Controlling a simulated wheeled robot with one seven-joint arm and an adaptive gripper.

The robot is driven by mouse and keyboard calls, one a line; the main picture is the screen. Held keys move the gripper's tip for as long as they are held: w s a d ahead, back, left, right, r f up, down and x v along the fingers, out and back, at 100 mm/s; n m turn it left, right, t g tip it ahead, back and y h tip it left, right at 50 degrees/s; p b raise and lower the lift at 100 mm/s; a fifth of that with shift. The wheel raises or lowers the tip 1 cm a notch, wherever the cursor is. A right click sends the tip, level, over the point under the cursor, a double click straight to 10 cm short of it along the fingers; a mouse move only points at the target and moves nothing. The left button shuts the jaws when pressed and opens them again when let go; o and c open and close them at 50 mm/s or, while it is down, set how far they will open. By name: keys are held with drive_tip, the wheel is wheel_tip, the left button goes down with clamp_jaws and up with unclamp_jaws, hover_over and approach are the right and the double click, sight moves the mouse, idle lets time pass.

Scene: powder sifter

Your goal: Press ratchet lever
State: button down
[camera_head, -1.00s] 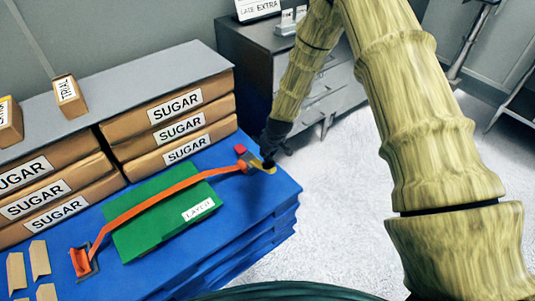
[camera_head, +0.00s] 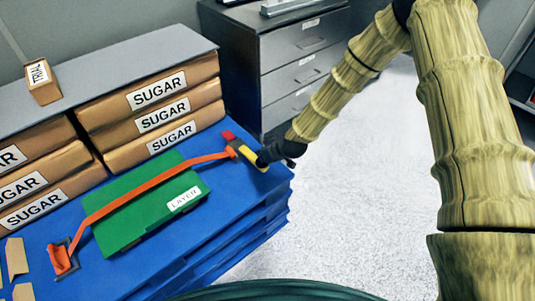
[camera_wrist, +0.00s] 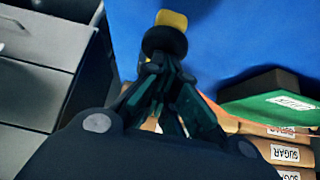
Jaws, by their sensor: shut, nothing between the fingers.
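The yellow ratchet lever (camera_head: 252,159) is at the right end of an orange strap (camera_head: 135,192), by a small red part (camera_head: 228,135) on the blue surface. The strap runs over a green block labelled LAYER (camera_head: 130,222). My gripper (camera_head: 265,160) is shut and empty, with its dark tip against or very close to the lever's right end; touch is not certain. In the wrist view my gripper (camera_wrist: 166,42) is at the top centre, and the yellow lever (camera_wrist: 172,18) shows just beyond its tip. The fingers hide the rest of the lever.
Stacked sugar boxes (camera_head: 160,115) stand behind the green block. An orange hook piece (camera_head: 61,258) holds the strap's left end. A grey drawer cabinet (camera_head: 300,65) stands behind my gripper. Open floor (camera_head: 360,200) lies right of the blue stack (camera_head: 240,225).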

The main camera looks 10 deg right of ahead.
drive_tip(key=shift+s+d+f, duration=0.2)
drive_tip(key=shift+s+f, duration=0.05)
drive_tip(key=shift+f, duration=0.05)
drive_tip(key=r+p, duration=0.1)
drive_tip(key=r, duration=0.1)
drive_tip(key=r+p, duration=0.2)
drive_tip(key=r, duration=0.1)
drive_tip(key=shift+w+a+r, duration=0.1)
drive_tip(key=shift+w, duration=0.1)
drive_tip(key=v, duration=0.9)
drive_tip(key=shift+s+d+f, duration=0.2)
drive_tip(key=shift+s+d, duration=0.1)
drive_tip(key=shift+s, duration=0.2)
idle(0.4)
